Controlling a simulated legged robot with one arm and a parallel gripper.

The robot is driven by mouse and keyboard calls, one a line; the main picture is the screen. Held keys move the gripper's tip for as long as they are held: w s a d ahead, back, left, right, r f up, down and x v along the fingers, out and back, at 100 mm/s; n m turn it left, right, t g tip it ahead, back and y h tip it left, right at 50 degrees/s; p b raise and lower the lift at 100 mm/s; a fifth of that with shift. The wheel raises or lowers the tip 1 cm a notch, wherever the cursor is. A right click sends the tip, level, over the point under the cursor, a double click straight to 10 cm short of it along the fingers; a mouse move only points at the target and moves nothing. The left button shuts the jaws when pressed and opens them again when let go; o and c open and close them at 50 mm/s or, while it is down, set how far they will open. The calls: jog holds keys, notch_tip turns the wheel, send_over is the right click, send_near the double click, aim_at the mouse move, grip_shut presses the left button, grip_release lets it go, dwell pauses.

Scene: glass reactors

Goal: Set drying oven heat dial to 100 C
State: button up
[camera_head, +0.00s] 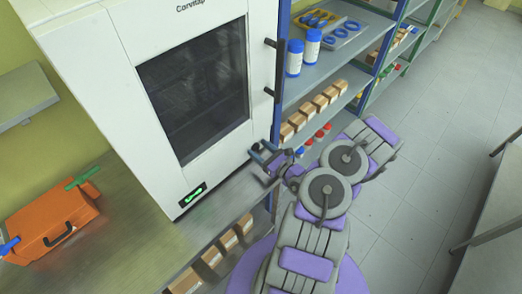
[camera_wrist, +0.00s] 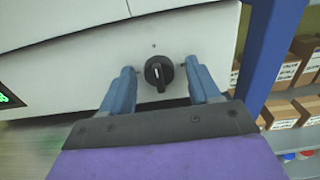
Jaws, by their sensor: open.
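The drying oven (camera_head: 85,45) is a large white cabinet with a dark window and a small green-lit display (camera_head: 193,195) low on its front. In the wrist view the white oven front (camera_wrist: 60,65) fills the upper part. A round black dial (camera_wrist: 158,71) with a light pointer mark sits on it. My gripper (camera_wrist: 160,82) is open, with one blue finger on each side of the dial. I cannot tell whether the fingers touch it. In the head view my gripper (camera_head: 268,158) is by the oven's lower right corner, and the dial is hidden there. No dial scale is readable.
A shelf rack with a blue post (camera_wrist: 268,45) and boxes (camera_wrist: 285,112) stands close to the right of the oven. An orange case (camera_head: 48,225) lies on the metal bench (camera_head: 130,240) at left. The door handle (camera_head: 275,70) projects on the right. Open floor (camera_head: 430,140) lies right.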

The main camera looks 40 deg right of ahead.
jog(key=shift+c, duration=0.4)
jog(key=c, duration=0.9)
jog(key=shift+c, duration=0.2)
jog(key=shift+r+m+p, duration=0.1)
jog(key=shift+m+p, duration=0.25)
jog(key=shift+m, duration=0.85)
jog(key=shift+d+m, duration=0.1)
jog(key=shift+m, duration=2.4)
